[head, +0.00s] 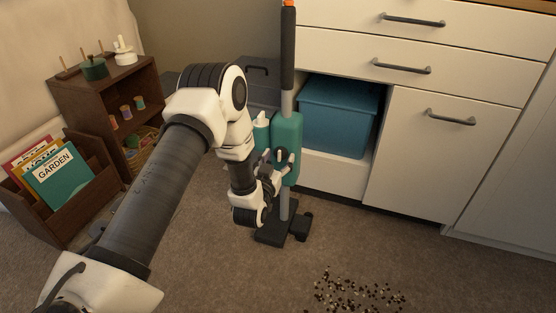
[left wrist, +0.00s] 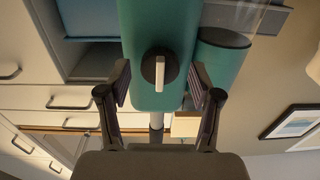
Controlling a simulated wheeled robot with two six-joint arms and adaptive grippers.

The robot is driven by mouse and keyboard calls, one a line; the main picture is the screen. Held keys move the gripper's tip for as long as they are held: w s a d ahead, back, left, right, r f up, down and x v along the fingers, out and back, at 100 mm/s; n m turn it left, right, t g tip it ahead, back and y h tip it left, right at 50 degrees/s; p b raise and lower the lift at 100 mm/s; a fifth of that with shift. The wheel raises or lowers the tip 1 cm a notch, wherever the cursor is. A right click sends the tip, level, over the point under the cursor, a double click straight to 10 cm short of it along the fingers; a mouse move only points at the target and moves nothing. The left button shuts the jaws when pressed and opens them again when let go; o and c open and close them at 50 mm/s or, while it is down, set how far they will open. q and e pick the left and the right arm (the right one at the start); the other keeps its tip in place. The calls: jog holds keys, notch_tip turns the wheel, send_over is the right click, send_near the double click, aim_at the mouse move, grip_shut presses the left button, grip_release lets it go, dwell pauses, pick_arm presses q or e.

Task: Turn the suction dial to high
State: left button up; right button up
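The upright vacuum has a teal body (head: 289,130), a dark handle (head: 288,48) and a dark floor head (head: 284,230). It stands upright in front of the white cabinet. The suction dial (left wrist: 149,66) is a dark disc on the teal body (left wrist: 175,25) with a pale bar upright in the left wrist view. No high marking is legible. My left gripper (left wrist: 160,88) is open, with one finger on each side of the dial and gaps visible. In the head view my left gripper (head: 277,160) is at the body's front and partly covers the dial. My right gripper is not in view.
A blue bin (head: 340,115) sits in the cabinet's open bay behind the vacuum. White drawers with dark handles (head: 402,66) are at right. A brown shelf (head: 90,110) and a book box (head: 60,190) stand at left. Dark crumbs (head: 350,293) lie on the carpet in front.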

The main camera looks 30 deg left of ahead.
pick_arm(q)
jog(key=c, duration=0.8)
jog(key=shift+r+m+p, duration=0.15)
jog(key=shift+m+p, duration=0.35)
jog(key=shift+p, duration=0.3)
jog(key=m+p, duration=0.8)
jog(key=p, duration=0.1)
jog(key=shift+r+p, duration=0.1)
jog(key=shift+p, duration=0.2)
jog(key=shift+f+m+p, duration=0.2)
jog(key=shift+m+p, duration=0.9)
jog(key=shift+m, duration=0.4)
